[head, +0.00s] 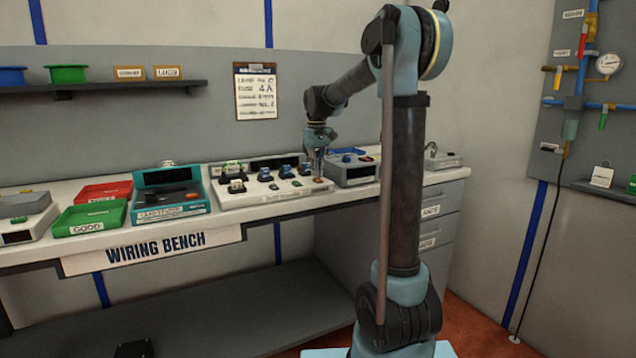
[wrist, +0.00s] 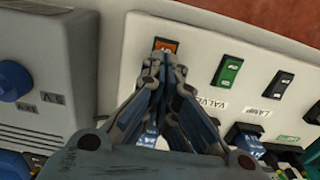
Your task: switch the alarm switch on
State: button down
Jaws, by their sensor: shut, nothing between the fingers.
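A white panel (head: 275,199) on the bench holds a row of rocker switches, shown close up in the wrist view. An orange rocker switch (wrist: 165,45) sits just beyond my fingertips. A green rocker (wrist: 228,71) is labelled VALVE and a black rocker (wrist: 281,85) LAMP. My fingers hide the orange switch's label, so I cannot read whether it says alarm. My gripper (wrist: 156,62) is shut and empty, its tips beside the orange switch's near edge; I cannot tell if they touch. In the head view my gripper (head: 318,176) points down over the panel's right end.
A grey box (head: 352,175) with a blue knob (wrist: 12,80) stands close beside the panel. Blue connectors (wrist: 245,137) rise from the panel near my fingers. A teal unit (head: 168,196) and green tray (head: 88,217) stand further left.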

jog(key=shift+f, duration=0.4)
jog(key=shift+r, duration=3.5)
jog(key=s+d+f+m, duration=0.1)
jog(key=s+d+f, duration=0.2)
jog(key=s, duration=0.4)
jog(key=s+d+f+m+t, duration=0.1)
jog(key=s+d+f, duration=0.15)
jog(key=s, duration=0.45)
jog(key=s+d+f, duration=0.3)
jog(key=s+d, duration=0.1)
jog(key=s, duration=0.3)
jog(key=s+d+f+m+t, duration=0.1)
jog(key=s+d+f, duration=0.3)
jog(key=s+f, duration=1.3)
jog(key=shift+m, duration=0.8)
